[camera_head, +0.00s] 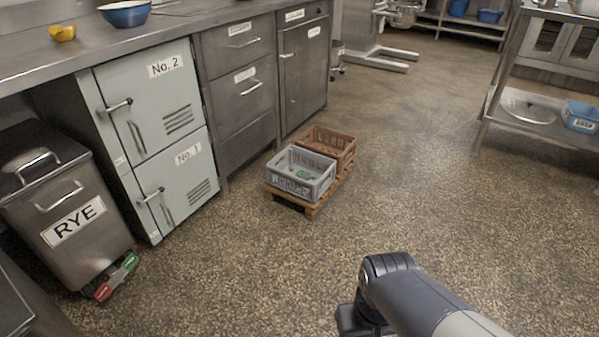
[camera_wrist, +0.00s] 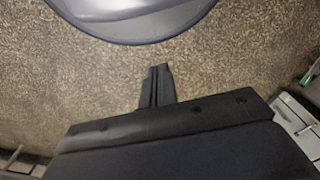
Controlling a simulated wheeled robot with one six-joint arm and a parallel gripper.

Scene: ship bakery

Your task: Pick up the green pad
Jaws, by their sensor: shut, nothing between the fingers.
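In the head view a small green thing (camera_head: 303,175) lies inside the grey crate (camera_head: 315,190); it is too small to tell its shape well. I cannot tell which of the two is the green pad. In the wrist view my gripper (camera_wrist: 158,70) is shut and empty, with its fingers together above the speckled floor. A bit of green (camera_wrist: 312,74) shows at the right edge of that view. My gripper touches none of these.
A brown crate (camera_head: 329,142) stands behind the grey one on a wooden pallet (camera_head: 312,208). The steel RYE bin (camera_head: 70,205) and pale lockers (camera_head: 160,130) line the left. A steel rack (camera_head: 492,105) stands at right. The middle floor is clear.

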